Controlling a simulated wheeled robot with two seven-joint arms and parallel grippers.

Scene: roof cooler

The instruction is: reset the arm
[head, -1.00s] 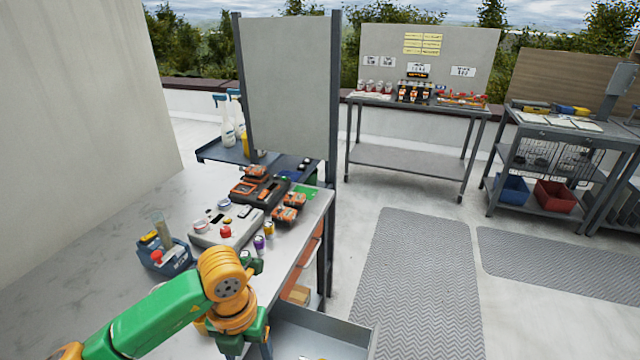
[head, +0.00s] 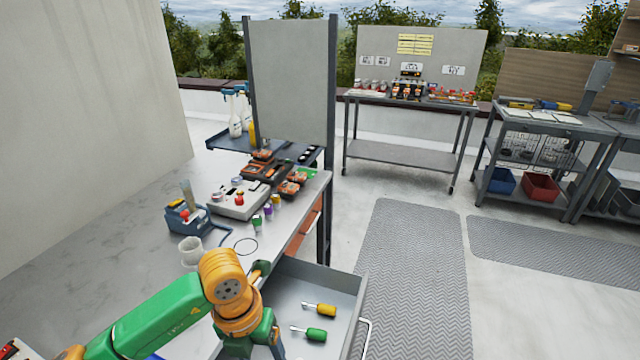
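My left arm comes in from the lower left in green and orange. Its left gripper (head: 262,338) is at the bottom of the head view, over the near edge of the workbench (head: 120,240) and beside an open drawer (head: 345,278). The wrist hides most of its fingers, so I cannot see whether they are open or shut. My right arm and gripper do not show.
A yellow screwdriver (head: 320,309) and a green screwdriver (head: 309,333) lie in the drawer. A white cup (head: 190,252), a blue holder (head: 184,222), a grey control box (head: 238,203) and small bottles (head: 268,210) stand on the bench. Grey mats (head: 412,270) cover clear floor at right.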

